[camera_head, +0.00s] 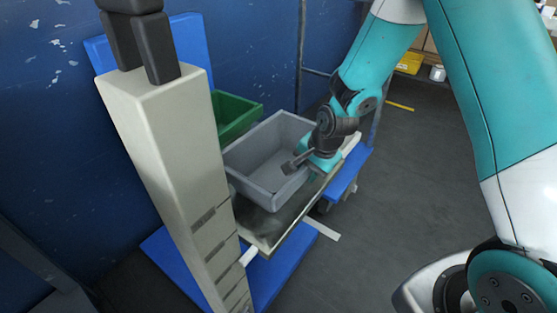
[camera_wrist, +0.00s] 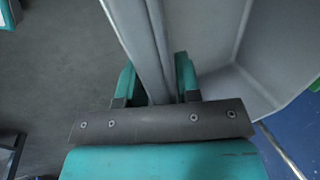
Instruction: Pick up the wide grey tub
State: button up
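The wide grey tub (camera_head: 262,160) is an open, empty box standing upright on a platform in the head view. My gripper (camera_head: 292,166) is at the tub's right wall, with a dark finger part over the inside of the tub. In the wrist view, the tub's wall (camera_wrist: 148,45) runs between the two teal fingers of my gripper (camera_wrist: 156,80), with one finger on each side. The tub's inside (camera_wrist: 220,35) lies to the right. Whether both fingers press on the wall cannot be made out.
A green tub (camera_head: 234,112) stands behind the grey one. A pale column (camera_head: 165,150) with a black top rises close on the left. A blue wall is behind. Open dark floor (camera_head: 400,180) lies to the right, with a yellow bin (camera_head: 408,63) far back.

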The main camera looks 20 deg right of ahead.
grip_shut()
jog(key=shift+r, duration=0.1)
